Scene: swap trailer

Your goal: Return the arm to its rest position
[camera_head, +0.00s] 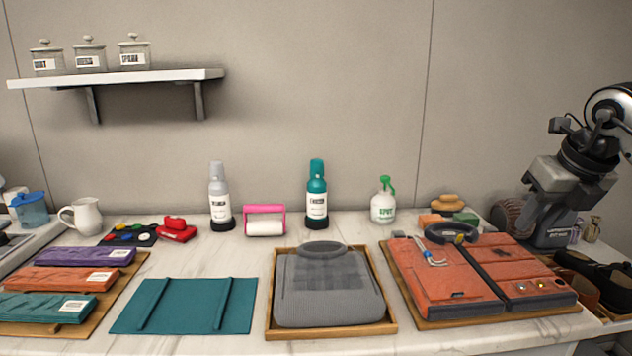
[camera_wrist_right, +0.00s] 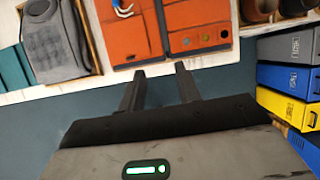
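My right arm comes in at the right edge of the head view, with its dark gripper (camera_head: 555,190) raised over the right end of the counter. In the right wrist view the two fingers of this gripper (camera_wrist_right: 160,70) are apart with nothing between them. They appear over the counter's front edge and the dark floor, near the orange case. The fingertips cannot be made out in the head view. My left gripper is in neither view.
Dark shoes (camera_head: 597,275) stand at right. A grey bag (camera_head: 325,292) lies in a tray. Folders (camera_wrist_right: 290,78) stand at right in the wrist view. The wall behind the arm is bare.

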